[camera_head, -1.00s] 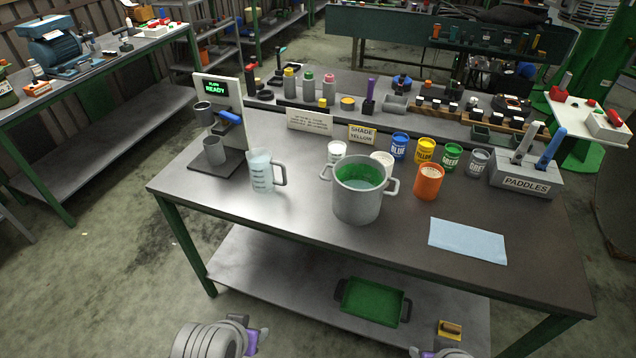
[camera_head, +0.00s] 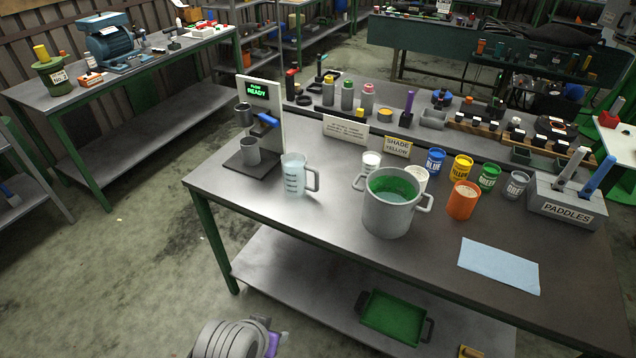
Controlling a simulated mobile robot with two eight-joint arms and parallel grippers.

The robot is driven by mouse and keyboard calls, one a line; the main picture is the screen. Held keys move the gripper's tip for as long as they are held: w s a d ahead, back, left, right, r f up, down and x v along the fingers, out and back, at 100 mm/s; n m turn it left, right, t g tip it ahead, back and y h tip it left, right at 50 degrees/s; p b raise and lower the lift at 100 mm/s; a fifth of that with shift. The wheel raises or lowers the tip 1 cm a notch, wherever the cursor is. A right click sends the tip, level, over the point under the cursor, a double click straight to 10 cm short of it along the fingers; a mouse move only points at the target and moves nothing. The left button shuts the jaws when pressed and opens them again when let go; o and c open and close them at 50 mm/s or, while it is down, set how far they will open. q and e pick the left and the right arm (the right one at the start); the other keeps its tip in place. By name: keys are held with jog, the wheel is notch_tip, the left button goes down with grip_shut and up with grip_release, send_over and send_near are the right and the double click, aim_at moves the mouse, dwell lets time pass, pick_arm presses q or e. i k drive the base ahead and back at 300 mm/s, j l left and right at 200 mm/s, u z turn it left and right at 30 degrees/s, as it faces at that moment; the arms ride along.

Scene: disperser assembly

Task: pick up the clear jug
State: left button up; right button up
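The clear jug (camera_head: 295,177) stands upright on the workbench top, in the middle left of the head view. It is a see-through pale blue measuring jug with dark markings, and its handle (camera_head: 313,180) points right. My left gripper (camera_head: 272,343) shows only in part at the bottom edge, below and in front of the bench, well away from the jug. Its fingers cannot be made out clearly. My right gripper is out of the picture.
A grey pot (camera_head: 388,217) with green inside stands right of the jug. A dispenser stand (camera_head: 262,130) with a grey cup (camera_head: 250,151) is close on the jug's left. An orange container (camera_head: 463,203), paint tins and a blue cloth (camera_head: 499,266) lie further right. The bench front is clear.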

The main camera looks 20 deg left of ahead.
aim_at(295, 168)
jog(key=i+j+z, duration=0.1)
jog(key=j+z, duration=0.2)
jog(key=i+j+z, duration=0.1)
jog(key=j+z, duration=0.15)
jog(key=i+j+z, duration=0.1)
jog(key=j+z, duration=0.2)
